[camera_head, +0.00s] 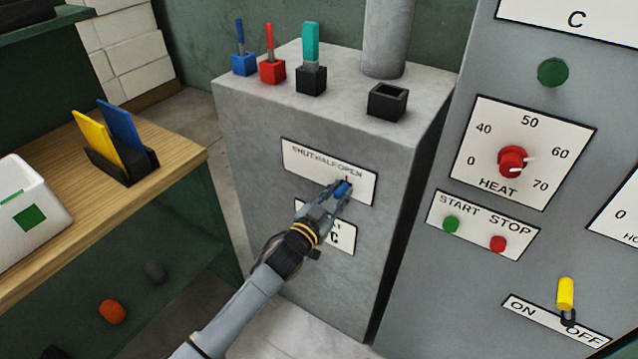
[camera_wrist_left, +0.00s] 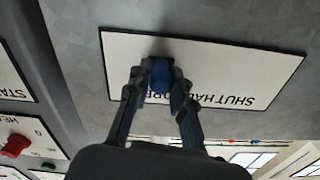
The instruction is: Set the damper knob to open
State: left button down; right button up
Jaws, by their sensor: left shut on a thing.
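The damper plate (camera_head: 308,160), white with the words SHUT, HALF and OPEN, is on the front of the grey box. The blue damper knob (camera_head: 343,187) sits at the plate's right part, below the word OPEN, with a small red mark just above it. My left gripper (camera_head: 339,193) is shut on the knob and partly hides it. In the left wrist view the plate (camera_wrist_left: 225,62) shows upside down, and the blue knob (camera_wrist_left: 160,76) is between the two fingertips (camera_wrist_left: 158,84), near the partly covered OPEN lettering. My right gripper does not show.
A second white plate (camera_head: 347,237) lies below, partly behind my arm. On the right stands a grey panel with a red HEAT knob (camera_head: 512,161), START and STOP buttons, and a yellow ON/OFF lever (camera_head: 566,292). Several coloured holders stand on the box top (camera_head: 345,98). A wooden shelf (camera_head: 185,150) is at left.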

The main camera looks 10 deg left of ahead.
pick_arm(q)
jog(key=shift+s+d, duration=0.1)
jog(key=shift+d, duration=0.15)
jog(key=c, duration=1.2)
grip_release()
jog(key=shift+d, duration=0.1)
jog(key=shift+o, duration=0.2)
jog(key=shift+s+a+f, duration=0.1)
jog(key=shift+s+a, duration=0.2)
jog(key=shift+s, duration=0.15)
jog(key=v, duration=1.1)
jog(key=shift+d, duration=0.1)
